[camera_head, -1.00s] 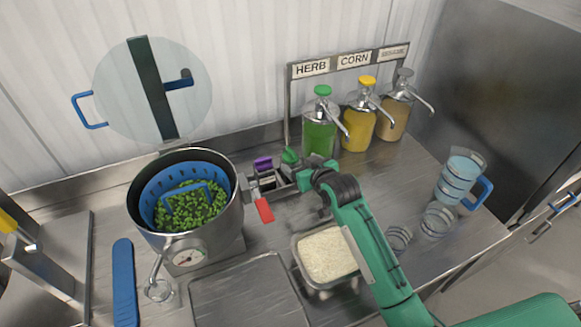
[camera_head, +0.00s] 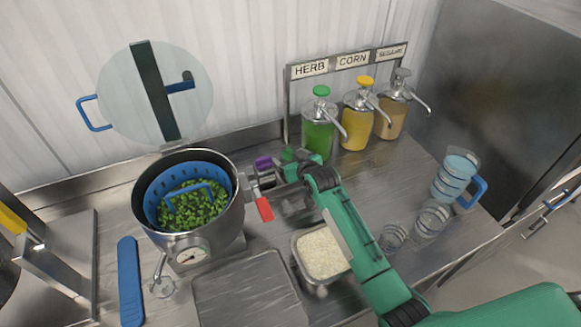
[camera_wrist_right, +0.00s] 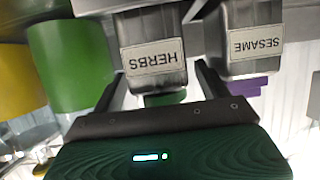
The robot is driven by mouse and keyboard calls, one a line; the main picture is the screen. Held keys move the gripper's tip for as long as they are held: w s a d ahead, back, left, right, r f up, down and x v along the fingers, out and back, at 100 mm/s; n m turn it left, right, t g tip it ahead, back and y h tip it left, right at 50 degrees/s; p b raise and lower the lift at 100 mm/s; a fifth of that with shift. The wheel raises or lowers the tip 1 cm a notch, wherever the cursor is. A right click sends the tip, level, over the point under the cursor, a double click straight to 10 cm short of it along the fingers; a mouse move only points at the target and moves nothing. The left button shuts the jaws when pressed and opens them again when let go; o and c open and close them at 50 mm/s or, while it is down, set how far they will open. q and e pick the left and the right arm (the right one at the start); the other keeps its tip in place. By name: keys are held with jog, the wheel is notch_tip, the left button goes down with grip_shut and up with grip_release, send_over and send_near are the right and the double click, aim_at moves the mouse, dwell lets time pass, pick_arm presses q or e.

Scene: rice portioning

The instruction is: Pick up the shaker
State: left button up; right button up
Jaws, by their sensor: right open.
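A metal shaker labelled HERBS (camera_wrist_right: 152,60) fills the middle of the right wrist view, upside down there, with a green part (camera_wrist_right: 165,99) at its end. A second shaker labelled SESAME (camera_wrist_right: 250,45) stands beside it. In the head view their green lid (camera_head: 287,155) and purple lid (camera_head: 263,163) show between the pot and the dispensers; the bodies are largely hidden. My right gripper (camera_head: 291,172) is open close to them. In the wrist view its dark fingers (camera_wrist_right: 157,78) lie on either side of the HERBS shaker; I cannot tell whether they touch it. My left gripper is out of view.
A pot (camera_head: 190,243) with a red handle and green contents stands left of the shakers. Green, yellow and tan pump dispensers (camera_head: 357,128) stand behind right. A rice container (camera_head: 301,263) lies in front, clear cups (camera_head: 432,218) at right. A flat tray (camera_head: 245,290) sits at front.

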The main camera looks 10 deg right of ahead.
jog(key=c, duration=1.2)
jog(key=shift+o, duration=0.2)
jog(key=shift+r, duration=0.1)
